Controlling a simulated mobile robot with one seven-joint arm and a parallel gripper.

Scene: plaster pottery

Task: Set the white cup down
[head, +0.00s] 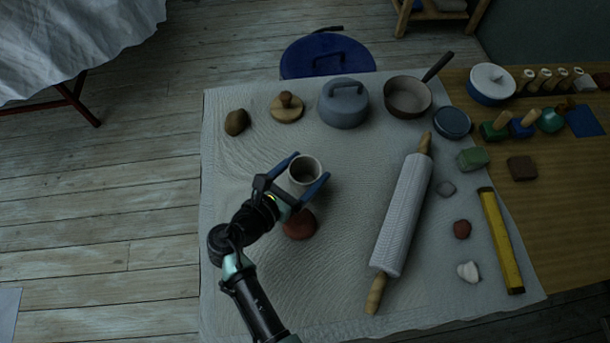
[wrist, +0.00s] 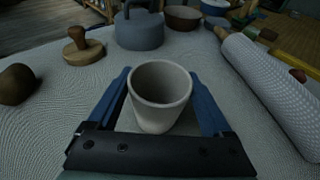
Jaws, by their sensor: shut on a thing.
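The white cup (head: 304,174) is upright between the blue fingers of my gripper (head: 306,178), near the middle of the cloth-covered table. My gripper is shut on the cup, with one finger on each side. In the wrist view the cup (wrist: 160,95) stands between the two fingers, and its open mouth looks empty. I cannot tell whether the base of the cup touches the cloth (head: 330,270).
A reddish-brown lump (head: 299,224) lies close by, partly under my gripper. A rolling pin (head: 403,215) lies to the right. The cloth left of the cup is clear.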

